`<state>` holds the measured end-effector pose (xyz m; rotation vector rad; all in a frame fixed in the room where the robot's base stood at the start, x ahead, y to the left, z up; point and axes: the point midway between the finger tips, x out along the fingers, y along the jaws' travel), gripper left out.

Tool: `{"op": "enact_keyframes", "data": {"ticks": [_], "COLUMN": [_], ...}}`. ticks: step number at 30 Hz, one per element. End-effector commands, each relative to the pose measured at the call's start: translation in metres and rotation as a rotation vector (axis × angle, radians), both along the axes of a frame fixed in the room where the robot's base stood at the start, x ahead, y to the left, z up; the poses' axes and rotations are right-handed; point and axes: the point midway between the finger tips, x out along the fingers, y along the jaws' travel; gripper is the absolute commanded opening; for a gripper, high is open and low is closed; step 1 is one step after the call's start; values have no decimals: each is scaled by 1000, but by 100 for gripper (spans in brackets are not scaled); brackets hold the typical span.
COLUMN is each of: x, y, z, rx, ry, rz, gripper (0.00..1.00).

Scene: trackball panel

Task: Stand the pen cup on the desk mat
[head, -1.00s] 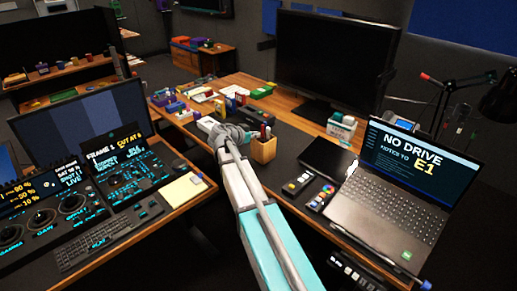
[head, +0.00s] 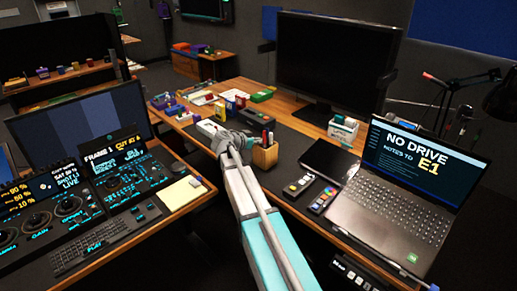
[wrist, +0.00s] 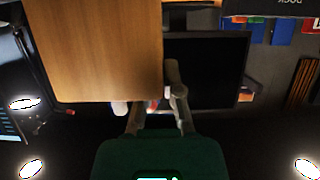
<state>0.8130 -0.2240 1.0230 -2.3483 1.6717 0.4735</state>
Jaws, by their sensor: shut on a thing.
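The pen cup (head: 265,156) is a square, light-wood holder with red and dark pens standing out of its top. In the head view it looks upright, near the front edge of the far desk. My gripper (head: 243,140) is at its left side, shut on it. In the wrist view the cup's wooden wall (wrist: 95,50) fills the upper left, with my gripper's fingers (wrist: 157,108) at its lower edge. The dark desk mat (head: 290,146) lies behind and right of the cup, partly hidden by it. I cannot tell whether the cup's base touches anything.
A black monitor (head: 333,65) stands at the back, with a white box (head: 342,130) before it. A black tablet (head: 329,163), two small keypads and a laptop (head: 405,195) lie to the right. Small coloured items clutter the desk's left. A control panel desk (head: 180,194) is at left.

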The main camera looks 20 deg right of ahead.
Motion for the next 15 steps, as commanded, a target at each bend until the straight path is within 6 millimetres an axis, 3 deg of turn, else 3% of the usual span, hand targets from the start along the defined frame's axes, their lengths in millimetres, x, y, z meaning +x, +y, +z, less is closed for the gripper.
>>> {"op": "enact_keyframes", "data": {"ticks": [6,15], "x": [0,0], "y": [0,0], "z": [-18,-18], "rx": [-1,-1], "ry": [1,1], "rz": [0,-1], "gripper": [0,0]}}
